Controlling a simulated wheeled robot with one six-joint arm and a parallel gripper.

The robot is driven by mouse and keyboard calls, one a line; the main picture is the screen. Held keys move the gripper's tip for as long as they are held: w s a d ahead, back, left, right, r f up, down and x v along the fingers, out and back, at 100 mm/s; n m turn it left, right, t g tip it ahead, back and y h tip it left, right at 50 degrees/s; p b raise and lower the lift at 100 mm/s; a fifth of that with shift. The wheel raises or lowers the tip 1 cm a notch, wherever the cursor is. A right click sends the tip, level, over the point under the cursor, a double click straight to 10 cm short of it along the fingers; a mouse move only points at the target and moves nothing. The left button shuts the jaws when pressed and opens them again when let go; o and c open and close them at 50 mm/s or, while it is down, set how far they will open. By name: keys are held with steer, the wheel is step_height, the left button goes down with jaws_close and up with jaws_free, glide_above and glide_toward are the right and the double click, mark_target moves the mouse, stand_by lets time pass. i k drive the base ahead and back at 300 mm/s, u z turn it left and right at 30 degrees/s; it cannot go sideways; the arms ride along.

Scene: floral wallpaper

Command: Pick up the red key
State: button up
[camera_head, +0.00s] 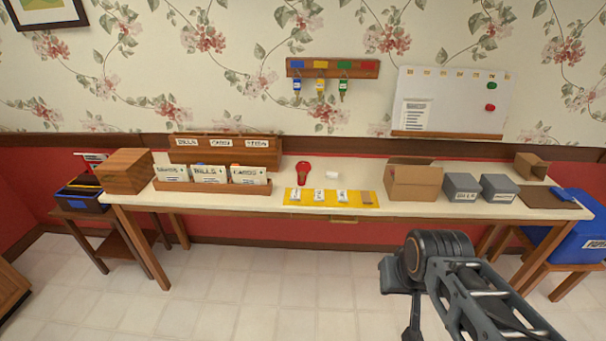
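The red key (303,172) lies on the white-topped long table (275,206), behind the yellow mat. It has a rounded head toward the wall and a narrow end toward me. My arm (480,290) reaches in from the lower right, in front of the table and well apart from the key. A dark part (400,275) hangs at the arm's end, but I cannot make out fingertips or whether my gripper is open or shut. Nothing is seen held.
A yellow mat (370,203) with small labelled items lies before the key. A small white cylinder (332,175) stands to its right. A card rack (212,187) is left, an open cardboard box (414,182) right. Keys hang on a wall rack (333,67) above.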

mark_target(302, 169)
steer(key=u, duration=0.1)
steer(key=i, duration=1.45)
steer(key=u, duration=0.8)
steer(key=i, duration=0.45)
steer(key=u, duration=0.1)
